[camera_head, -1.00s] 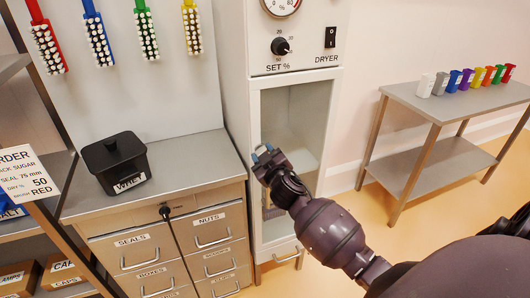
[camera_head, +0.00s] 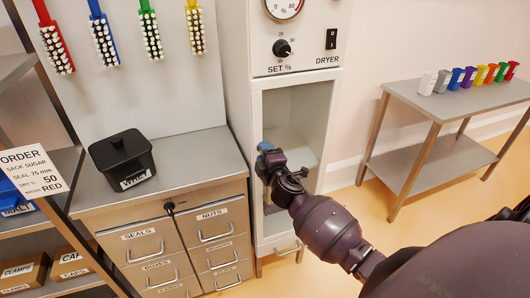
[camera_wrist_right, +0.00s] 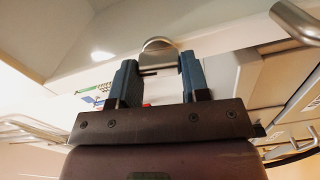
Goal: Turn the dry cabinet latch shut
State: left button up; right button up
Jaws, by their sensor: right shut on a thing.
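The dry cabinet (camera_head: 247,180) is a tall white unit with a glass-fronted door (camera_head: 318,130), which appears closed. My right gripper (camera_head: 266,155) is at the left edge of this door, and its wrist hides the latch in the head view. In the right wrist view, the rounded metal latch (camera_wrist_right: 160,47) sits between the tips of the two blue-grey fingers of my right gripper (camera_wrist_right: 155,75). The gripper is shut on the latch. How far the latch is turned cannot be told. My left gripper is not in view.
A dial knob (camera_head: 282,48) and a dryer switch (camera_head: 331,39) are above the door. A drawer cabinet (camera_head: 190,235) with a black lidded bin (camera_head: 122,160) stands left. A side table (camera_head: 420,108) with several coloured cups is right. Floor between is clear.

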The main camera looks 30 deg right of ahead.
jog(key=shift+n, duration=0.6)
jog(key=o, duration=0.9)
jog(key=v, duration=1.1)
jog(key=shift+f, duration=0.1)
jog(key=shift+w, duration=0.1)
